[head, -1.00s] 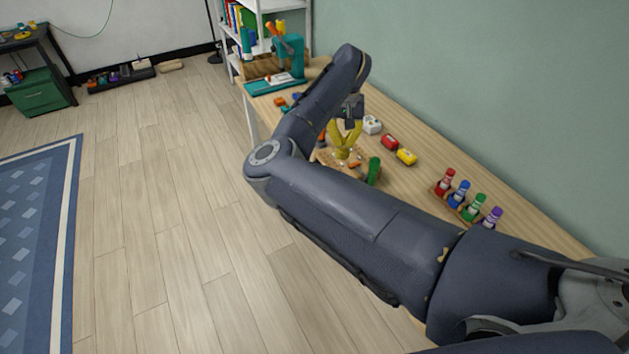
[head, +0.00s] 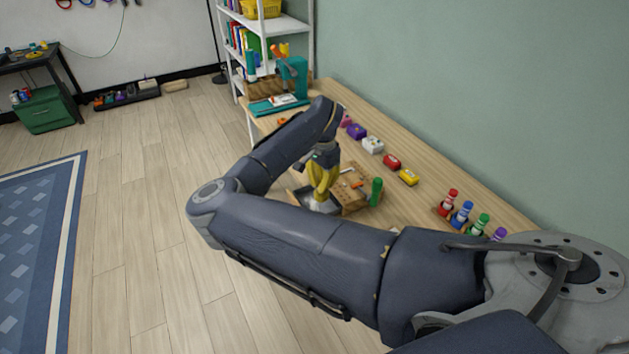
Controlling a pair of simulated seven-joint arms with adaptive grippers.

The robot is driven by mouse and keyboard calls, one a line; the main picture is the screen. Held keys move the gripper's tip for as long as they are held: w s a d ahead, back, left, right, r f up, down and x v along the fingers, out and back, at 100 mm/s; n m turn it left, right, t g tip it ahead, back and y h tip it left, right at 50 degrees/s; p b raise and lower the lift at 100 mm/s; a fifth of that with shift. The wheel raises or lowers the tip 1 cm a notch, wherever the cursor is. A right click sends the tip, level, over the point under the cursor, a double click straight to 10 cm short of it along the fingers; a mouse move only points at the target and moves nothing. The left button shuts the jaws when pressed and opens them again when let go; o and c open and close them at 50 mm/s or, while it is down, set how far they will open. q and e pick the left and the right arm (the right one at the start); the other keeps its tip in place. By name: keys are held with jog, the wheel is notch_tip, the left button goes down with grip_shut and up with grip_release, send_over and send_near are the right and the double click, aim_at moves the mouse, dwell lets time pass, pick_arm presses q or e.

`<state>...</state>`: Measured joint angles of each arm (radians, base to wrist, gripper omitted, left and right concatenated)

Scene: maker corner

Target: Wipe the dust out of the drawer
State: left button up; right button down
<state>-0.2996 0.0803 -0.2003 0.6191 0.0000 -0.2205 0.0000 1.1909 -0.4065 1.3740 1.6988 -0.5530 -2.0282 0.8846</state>
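A small wooden box (head: 354,199) stands on the wooden workbench, with an open drawer (head: 297,199) out on its left side. The drawer's inside looks dark grey; dust cannot be made out at this size. My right gripper (head: 322,190), with yellow fingers, points down over the open drawer. Its fingers look closed together on a pale, cloth-like piece (head: 322,206), which is low at the drawer; whether it touches the drawer floor cannot be told. My arm hides part of the drawer and bench. My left gripper is not in view.
A green cylinder (head: 376,191) stands beside the box. Coloured blocks, including a red one (head: 392,161) and a yellow one (head: 409,177), line the bench's wall side. A rack of coloured bottles (head: 447,209) is nearer. A teal stand (head: 294,80) is at the far end.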

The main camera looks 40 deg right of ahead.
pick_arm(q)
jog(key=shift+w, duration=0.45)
pick_arm(e)
jog(key=shift+d+m, duration=0.1)
jog(key=shift+m, duration=0.2)
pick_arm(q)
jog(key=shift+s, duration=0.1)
